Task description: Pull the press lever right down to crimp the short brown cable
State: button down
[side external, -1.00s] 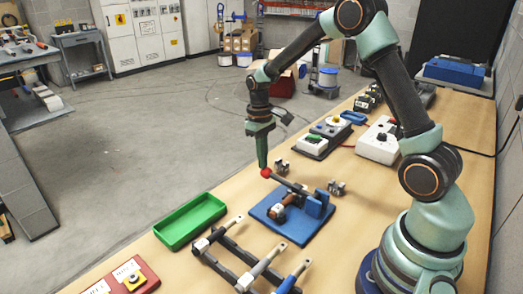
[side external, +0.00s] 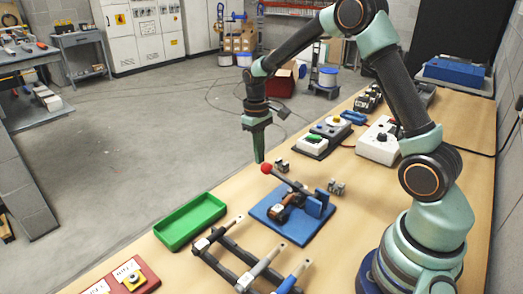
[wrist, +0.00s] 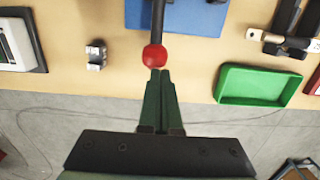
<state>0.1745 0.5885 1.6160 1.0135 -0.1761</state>
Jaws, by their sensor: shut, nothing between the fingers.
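The press stands on a blue base plate (side external: 301,229). Its dark lever (side external: 290,181) ends in a red ball knob (side external: 266,168), which overhangs toward the bench's outer edge. The lever is raised at a shallow tilt. A short brown piece (side external: 281,212), seemingly the cable, lies in the press below the lever. My gripper (side external: 259,160) is shut and empty, pointing down just beside the knob on its outer side. In the wrist view, the shut fingertips (wrist: 160,72) lie close to the red knob (wrist: 154,55). Whether they touch is unclear.
Small metal blocks (side external: 337,187) stand near the press. Switch boxes (side external: 378,141) sit farther back. The bench's outer edge is close to my gripper.

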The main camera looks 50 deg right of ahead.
notch_tip(320, 180, up, 11)
jog(key=w, duration=0.2)
jog(key=shift+s+r+t, duration=1.6)
jog(key=shift+s+t, duration=0.2)
jog(key=shift+s, duration=1.35)
jog(key=shift+h, duration=0.4)
jog(key=x, duration=0.4)
jog(key=s+x, duration=0.1)
jog(key=x, duration=0.8)
jog(key=shift+a+f, duration=0.15)
jog(key=shift+f, duration=0.3)
